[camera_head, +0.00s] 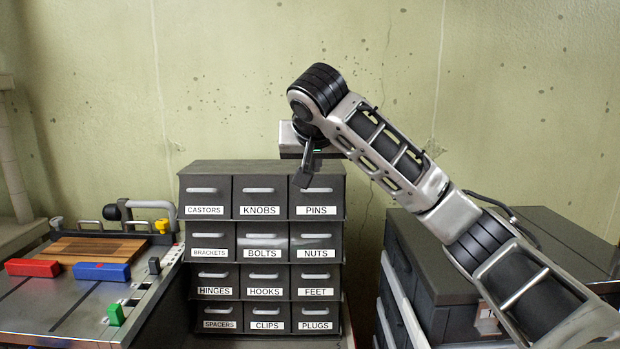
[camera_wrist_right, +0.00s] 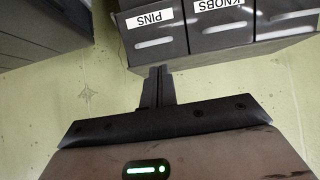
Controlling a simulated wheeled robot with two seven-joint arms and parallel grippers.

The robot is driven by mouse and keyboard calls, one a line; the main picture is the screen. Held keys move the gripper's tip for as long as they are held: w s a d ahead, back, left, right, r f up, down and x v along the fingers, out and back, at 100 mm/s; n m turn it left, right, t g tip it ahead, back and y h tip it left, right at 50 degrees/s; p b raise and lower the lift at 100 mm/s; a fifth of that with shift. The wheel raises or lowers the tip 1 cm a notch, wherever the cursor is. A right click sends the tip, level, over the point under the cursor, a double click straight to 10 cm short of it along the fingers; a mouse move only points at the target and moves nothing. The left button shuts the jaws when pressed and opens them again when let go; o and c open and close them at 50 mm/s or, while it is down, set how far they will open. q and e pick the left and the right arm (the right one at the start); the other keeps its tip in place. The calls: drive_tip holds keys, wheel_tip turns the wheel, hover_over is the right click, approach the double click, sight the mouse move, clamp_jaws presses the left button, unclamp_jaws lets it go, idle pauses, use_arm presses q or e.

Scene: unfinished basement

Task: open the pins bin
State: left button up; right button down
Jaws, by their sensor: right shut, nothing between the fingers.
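The pins bin (camera_head: 317,203) is the top right drawer of a dark grey cabinet (camera_head: 262,168) with labelled drawers. It is closed, flush with the knobs drawer beside it, and has a light bar handle. In the wrist view the pins bin (camera_wrist_right: 155,42) appears upside down above my gripper. My right gripper (camera_head: 303,180) is shut and empty, hanging at the upper left of the pins bin in the head view. In the wrist view its fingers (camera_wrist_right: 158,72) are together just below the bin's edge; whether they touch it I cannot tell. My left gripper is not in view.
A workbench (camera_head: 60,315) at left holds red (camera_head: 32,267) and blue (camera_head: 102,271) blocks, a wooden board and a green block. Another dark grey cabinet (camera_head: 450,270) stands at right under my arm. The wall behind is bare.

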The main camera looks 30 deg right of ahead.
sight(312, 190)
drive_tip(key=p+x, duration=0.1)
drive_tip(key=x, duration=0.6)
drive_tip(key=shift+f, duration=0.1)
use_arm(q)
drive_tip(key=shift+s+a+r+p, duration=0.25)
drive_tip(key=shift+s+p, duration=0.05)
drive_tip(key=shift+p, duration=0.05)
use_arm(e)
drive_tip(key=shift+w+d+f, duration=0.3)
drive_tip(key=shift+w+f, duration=0.15)
drive_tip(key=shift+w, duration=0.05)
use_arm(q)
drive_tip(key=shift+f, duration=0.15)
use_arm(e)
drive_tip(key=shift+f, duration=0.1)
drive_tip(key=shift+s+a+t+b, duration=0.15)
drive_tip(key=shift+t+b, duration=0.15)
drive_tip(key=shift+b, duration=0.3)
drive_tip(key=shift+h, duration=0.3)
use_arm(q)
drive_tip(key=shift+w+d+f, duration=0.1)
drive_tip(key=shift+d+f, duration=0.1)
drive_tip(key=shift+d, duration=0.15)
use_arm(e)
drive_tip(key=shift+s, duration=0.1)
